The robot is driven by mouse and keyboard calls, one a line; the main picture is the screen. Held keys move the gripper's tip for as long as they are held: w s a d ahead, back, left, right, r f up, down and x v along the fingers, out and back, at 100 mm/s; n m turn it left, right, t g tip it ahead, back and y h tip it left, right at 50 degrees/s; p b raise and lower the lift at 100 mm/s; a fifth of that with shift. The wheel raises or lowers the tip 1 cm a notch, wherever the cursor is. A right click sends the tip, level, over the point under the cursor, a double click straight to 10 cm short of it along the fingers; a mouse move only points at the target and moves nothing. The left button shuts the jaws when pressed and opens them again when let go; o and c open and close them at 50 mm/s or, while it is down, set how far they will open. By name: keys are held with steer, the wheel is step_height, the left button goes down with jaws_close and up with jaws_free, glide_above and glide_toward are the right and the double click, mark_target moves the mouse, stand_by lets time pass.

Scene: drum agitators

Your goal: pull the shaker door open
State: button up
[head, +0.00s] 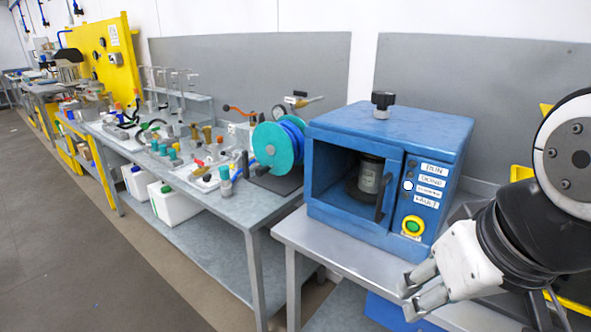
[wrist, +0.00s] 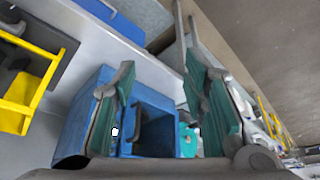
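The blue shaker (head: 335,218) stands on the grey table in the head view. A dark can (head: 368,180) shows inside through its front. A dark upright handle (head: 384,200) is at the right side of this front, beside the control panel (head: 420,195). I cannot tell whether a clear door pane covers the front. My gripper (head: 417,288) is open and empty, in front of the shaker and to the lower right, apart from the handle. In the wrist view the shaker (wrist: 158,105) lies beyond the two spread fingers of my gripper (wrist: 162,92).
A black knob (head: 382,104) stands on the shaker's top. Left of it, a teal reel (head: 272,150) and many small parts crowd the neighbouring bench (head: 240,205). A yellow frame (wrist: 25,100) shows at the left in the wrist view. The floor at left (head: 60,230) is clear.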

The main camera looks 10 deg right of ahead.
steer(key=shift+c, duration=1.1)
